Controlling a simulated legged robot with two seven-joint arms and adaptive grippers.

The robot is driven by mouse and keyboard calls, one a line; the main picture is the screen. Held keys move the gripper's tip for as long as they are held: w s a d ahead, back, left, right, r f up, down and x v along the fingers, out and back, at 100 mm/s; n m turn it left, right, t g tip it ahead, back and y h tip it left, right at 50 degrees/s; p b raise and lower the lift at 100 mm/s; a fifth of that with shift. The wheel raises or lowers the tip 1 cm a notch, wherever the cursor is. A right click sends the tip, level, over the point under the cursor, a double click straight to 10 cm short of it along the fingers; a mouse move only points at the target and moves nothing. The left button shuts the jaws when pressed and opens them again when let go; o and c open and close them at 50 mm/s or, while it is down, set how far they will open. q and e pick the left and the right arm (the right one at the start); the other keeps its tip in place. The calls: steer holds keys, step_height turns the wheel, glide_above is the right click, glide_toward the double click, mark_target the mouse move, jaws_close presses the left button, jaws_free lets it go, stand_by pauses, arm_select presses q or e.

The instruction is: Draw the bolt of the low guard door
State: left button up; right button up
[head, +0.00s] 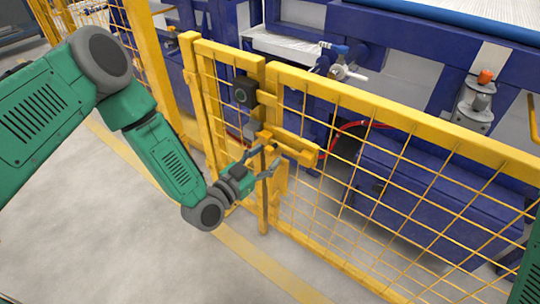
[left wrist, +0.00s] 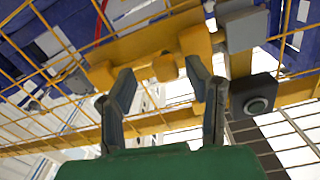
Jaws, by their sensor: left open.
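The low guard door (head: 350,107) is a yellow frame with wire mesh. A yellow bolt assembly (head: 292,147) lies across its upper corner by the post. My left gripper (head: 262,160) is open and empty just in front of the bolt's left end. In the left wrist view, the bolt's yellow plate (left wrist: 150,45) crosses beyond the fingers. A small yellow knob (left wrist: 165,67) shows between the open fingertips of the left gripper (left wrist: 160,78), with no clear contact. Whether the fingers reach around it cannot be told. My right gripper is out of view.
A black box with a round face (head: 243,92) sits on the fence just above left of the bolt; it also shows in the left wrist view (left wrist: 253,95). Blue machinery (head: 400,185) with a red hose (head: 345,128) stands behind the mesh. The grey floor (head: 130,230) in front is clear.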

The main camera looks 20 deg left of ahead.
arm_select(q)
steer(key=shift+w+d, duration=0.2)
steer(key=shift+w, duration=0.65)
steer(key=shift+w+a+f, duration=0.1)
steer(key=shift+w+a, duration=0.1)
steer(key=shift+a, duration=0.15)
steer(key=shift+d, duration=0.25)
jaws_close()
steer(key=shift+d, duration=0.25)
steer(key=d, duration=0.1)
steer(key=s+d, duration=0.1)
steer(key=d, duration=0.1)
steer(key=s+d+p, duration=0.1)
steer(key=d, duration=0.1)
steer(key=shift+d, duration=0.1)
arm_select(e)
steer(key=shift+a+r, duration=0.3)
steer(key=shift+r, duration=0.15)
